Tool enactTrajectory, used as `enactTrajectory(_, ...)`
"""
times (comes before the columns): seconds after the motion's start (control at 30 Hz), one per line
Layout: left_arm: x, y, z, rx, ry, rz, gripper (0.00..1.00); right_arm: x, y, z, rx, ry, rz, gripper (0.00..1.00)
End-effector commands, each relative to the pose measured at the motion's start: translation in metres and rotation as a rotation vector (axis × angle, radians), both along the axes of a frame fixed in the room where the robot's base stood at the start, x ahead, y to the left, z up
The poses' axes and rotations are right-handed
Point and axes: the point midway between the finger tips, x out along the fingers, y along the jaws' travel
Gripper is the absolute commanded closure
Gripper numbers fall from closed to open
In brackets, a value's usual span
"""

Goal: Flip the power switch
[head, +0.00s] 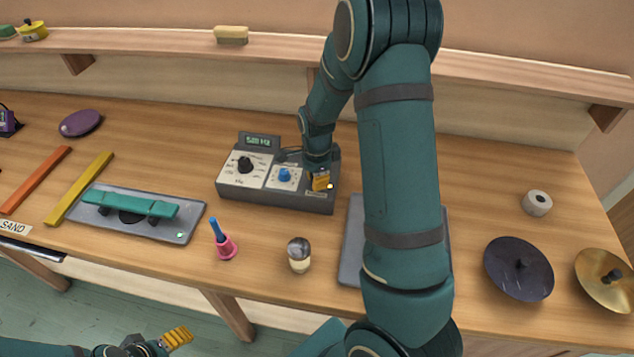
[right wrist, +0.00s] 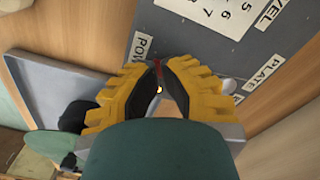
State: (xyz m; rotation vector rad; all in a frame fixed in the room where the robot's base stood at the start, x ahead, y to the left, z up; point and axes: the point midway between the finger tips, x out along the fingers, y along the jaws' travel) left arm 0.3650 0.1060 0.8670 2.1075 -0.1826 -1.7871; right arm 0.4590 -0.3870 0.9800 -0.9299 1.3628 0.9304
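A grey control box (head: 275,199) with a green display, a black knob and a blue knob stands mid-table. My right gripper (head: 320,183) is over its right part, with its yellow fingers low at the panel. In the right wrist view the fingertips (right wrist: 159,68) are drawn close together beside a partly covered label starting "PO". A small red part (right wrist: 157,67), perhaps the power switch, shows between the tips; I cannot tell whether they touch it. The switch is hidden in the head view. My left gripper (head: 177,338) is low at the front left, away from the box.
A grey plate (head: 352,240) lies partly behind my right arm. A bulb-like object (head: 299,255), a pink holder (head: 226,248) and a grey tray with a teal bar (head: 190,218) stand in front. A dark cymbal (head: 518,268) and a brass one (head: 604,281) are at right.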

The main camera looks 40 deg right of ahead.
Motion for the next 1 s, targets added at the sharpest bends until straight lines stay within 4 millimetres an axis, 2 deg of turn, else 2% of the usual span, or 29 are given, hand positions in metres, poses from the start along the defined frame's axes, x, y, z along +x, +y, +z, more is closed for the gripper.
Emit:
enactTrajectory(0.63,0.0,0.0,-0.004,0.0,0.0,0.0,0.29,0.0,0.0,-0.006,0.0,0.001,0.0,1.0)
enactTrajectory(1.0,0.0,0.0,0.018,0.0,0.0,0.0,0.29,0.0,0.0,0.019,0.0,0.0,0.001,1.0)
